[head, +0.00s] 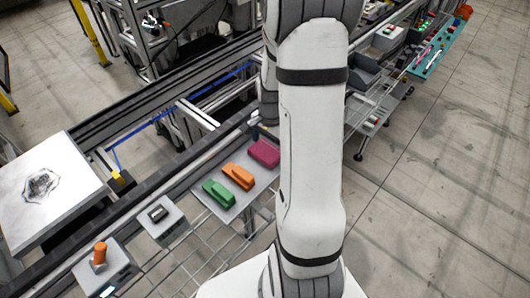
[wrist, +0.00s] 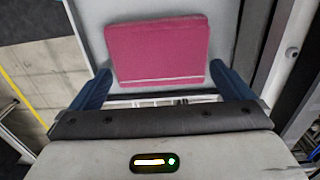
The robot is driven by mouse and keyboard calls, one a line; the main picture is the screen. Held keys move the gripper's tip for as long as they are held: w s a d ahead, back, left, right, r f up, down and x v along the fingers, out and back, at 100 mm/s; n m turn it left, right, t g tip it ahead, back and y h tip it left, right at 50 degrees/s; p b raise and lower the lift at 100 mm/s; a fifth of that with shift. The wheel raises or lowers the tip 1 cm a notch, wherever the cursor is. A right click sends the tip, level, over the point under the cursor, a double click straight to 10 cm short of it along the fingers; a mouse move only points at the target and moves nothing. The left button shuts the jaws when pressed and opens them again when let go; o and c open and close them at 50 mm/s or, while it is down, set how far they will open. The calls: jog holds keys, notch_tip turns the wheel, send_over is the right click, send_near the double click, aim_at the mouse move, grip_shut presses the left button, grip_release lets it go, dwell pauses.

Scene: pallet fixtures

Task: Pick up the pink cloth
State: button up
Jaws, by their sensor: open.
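The pink cloth (head: 264,153) lies folded on a light grey plate (head: 236,206), at the plate's far end in the head view. In the wrist view the pink cloth (wrist: 158,50) is a flat rectangle with a pale line along its near edge. My gripper (wrist: 160,88) is open, with one blue finger near each side of the cloth's near edge. The fingers do not close on it. I cannot tell the height of the fingertips above the plate.
An orange piece (head: 238,177) and a green piece (head: 218,193) lie beside the cloth on the same plate. A grey block with an orange cylinder (head: 99,253) and another grey block (head: 160,222) stand to the left. A wire rack (head: 205,262) is below.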

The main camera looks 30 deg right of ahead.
aim_at(270, 148)
jog(key=shift+f, duration=0.25)
jog(key=shift+c, duration=0.4)
jog(key=c, duration=0.6)
jog(key=shift+r, duration=0.1)
notch_tip(270, 148, up, 10)
jog(key=shift+f, duration=0.1)
